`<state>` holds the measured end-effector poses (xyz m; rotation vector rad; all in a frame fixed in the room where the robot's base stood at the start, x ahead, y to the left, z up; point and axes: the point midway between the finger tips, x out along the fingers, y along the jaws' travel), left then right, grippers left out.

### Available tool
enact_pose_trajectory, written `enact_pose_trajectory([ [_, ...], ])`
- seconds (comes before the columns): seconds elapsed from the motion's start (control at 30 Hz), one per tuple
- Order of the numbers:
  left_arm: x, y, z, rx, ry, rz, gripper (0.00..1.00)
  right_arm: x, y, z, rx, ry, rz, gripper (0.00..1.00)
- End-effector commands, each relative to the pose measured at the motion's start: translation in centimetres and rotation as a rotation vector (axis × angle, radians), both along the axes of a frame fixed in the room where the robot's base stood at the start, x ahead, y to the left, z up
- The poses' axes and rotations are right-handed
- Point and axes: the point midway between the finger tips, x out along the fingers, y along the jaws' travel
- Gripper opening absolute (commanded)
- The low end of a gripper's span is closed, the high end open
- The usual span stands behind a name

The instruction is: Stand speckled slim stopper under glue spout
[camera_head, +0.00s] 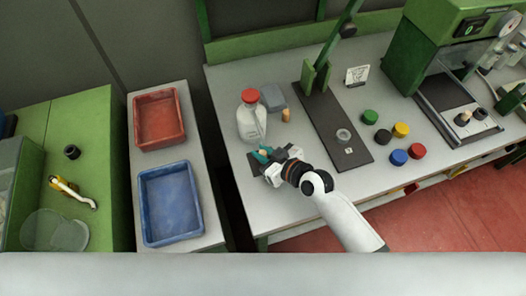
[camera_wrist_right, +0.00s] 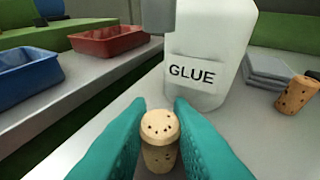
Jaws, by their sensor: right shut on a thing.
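My right gripper (camera_head: 262,156) is shut on a speckled cork stopper (camera_wrist_right: 160,128), upright between its teal fingers in the wrist view (camera_wrist_right: 160,140). The white glue bottle (camera_head: 251,122), with a red cap, stands just behind the gripper; its GLUE label shows in the wrist view (camera_wrist_right: 193,74). A grey piece (camera_wrist_right: 157,17), perhaps the spout, hangs beyond and above the stopper at the bottle's left. A dark pad (camera_head: 254,165) lies partly hidden under the fingers. I cannot tell whether the held stopper touches it. My left gripper is not in view.
Another speckled cork (camera_head: 286,115) stands right of the bottle, near a grey stack (camera_head: 273,97). A dark press base (camera_head: 325,115) lies further right, with several coloured caps (camera_head: 401,130) beyond. Red (camera_head: 159,119) and blue (camera_head: 170,203) trays sit on a separate bench left.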

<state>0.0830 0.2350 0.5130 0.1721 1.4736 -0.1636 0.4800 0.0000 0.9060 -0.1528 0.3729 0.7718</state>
Motion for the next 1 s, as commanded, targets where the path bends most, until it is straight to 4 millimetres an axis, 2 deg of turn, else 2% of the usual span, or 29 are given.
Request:
enact_pose_trajectory([
  [0.07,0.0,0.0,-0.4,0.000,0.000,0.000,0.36,0.0,0.0,-0.4,-0.001,-0.001,0.000,0.00],
  [0.1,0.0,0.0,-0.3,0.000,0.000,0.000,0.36,0.0,0.0,-0.3,0.000,0.000,0.000,0.23],
  [0.2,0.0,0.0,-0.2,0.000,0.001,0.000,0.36,0.0,0.0,-0.3,0.000,0.000,0.000,0.39],
  [0.23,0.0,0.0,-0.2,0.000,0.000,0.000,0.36,0.0,0.0,-0.3,0.000,0.000,0.000,0.41],
  [0.6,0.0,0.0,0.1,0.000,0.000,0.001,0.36,-0.2,-0.2,0.2,0.000,0.000,0.000,0.41],
  [0.77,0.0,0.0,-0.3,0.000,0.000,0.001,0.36,-1.9,-1.8,0.9,-0.003,0.000,0.001,0.41],
  [1.0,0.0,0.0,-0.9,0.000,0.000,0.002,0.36,-5.3,-5.3,2.8,-0.003,0.001,0.001,0.41],
])
